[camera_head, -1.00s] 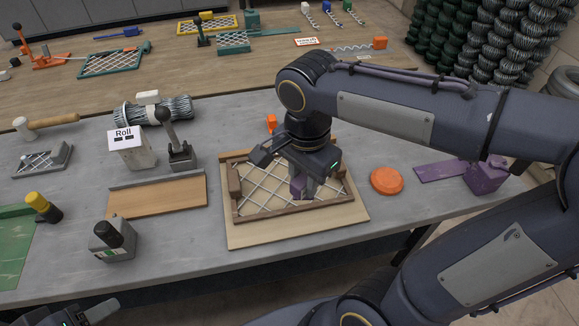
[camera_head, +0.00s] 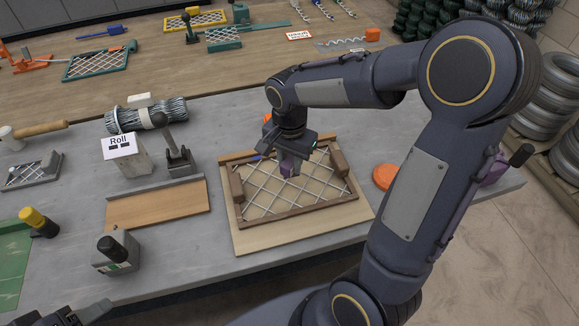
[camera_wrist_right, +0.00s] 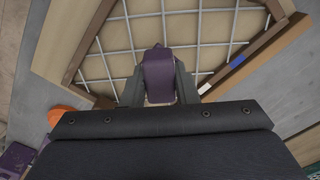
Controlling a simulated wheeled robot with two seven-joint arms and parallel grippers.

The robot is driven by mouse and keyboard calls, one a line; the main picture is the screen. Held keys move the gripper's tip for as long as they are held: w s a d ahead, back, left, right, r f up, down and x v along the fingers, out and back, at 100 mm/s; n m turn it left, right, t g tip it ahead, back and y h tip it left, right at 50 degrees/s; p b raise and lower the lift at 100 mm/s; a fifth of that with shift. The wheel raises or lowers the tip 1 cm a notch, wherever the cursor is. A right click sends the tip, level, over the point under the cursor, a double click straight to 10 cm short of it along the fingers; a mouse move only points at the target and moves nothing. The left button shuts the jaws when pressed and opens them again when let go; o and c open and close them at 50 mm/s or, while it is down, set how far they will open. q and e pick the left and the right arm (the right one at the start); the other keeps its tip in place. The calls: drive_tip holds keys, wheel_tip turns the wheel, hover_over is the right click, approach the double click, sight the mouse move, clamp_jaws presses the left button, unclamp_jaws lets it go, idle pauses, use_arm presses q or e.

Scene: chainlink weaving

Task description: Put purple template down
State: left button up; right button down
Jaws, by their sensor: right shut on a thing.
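A purple block-like piece, the purple template (camera_head: 290,165), is held in my right gripper (camera_head: 288,160) over the back part of a wooden frame with wire mesh (camera_head: 292,216). In the right wrist view the purple template (camera_wrist_right: 159,76) sits between the two fingers of my right gripper (camera_wrist_right: 158,84), with the mesh behind it. I cannot tell whether it touches the mesh. My left gripper (camera_head: 75,315) shows only partly at the bottom left edge, and its jaws are unclear.
An orange disc (camera_head: 384,176) lies right of the frame, partly behind my right arm. Another purple object (camera_head: 494,168) is mostly hidden by that arm. Left of the frame are a wooden board (camera_head: 155,208), a "Roll" block (camera_head: 127,158) and a black-knobbed grey block (camera_head: 116,253).

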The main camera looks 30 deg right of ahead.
sight(290, 169)
drive_tip(key=shift+w+d+f, duration=0.15)
drive_tip(key=shift+f, duration=1.65)
drive_tip(key=shift+f, duration=0.25)
drive_tip(key=c, duration=1.1)
unclamp_jaws()
drive_tip(key=shift+r, duration=0.1)
drive_tip(key=shift+c, duration=0.2)
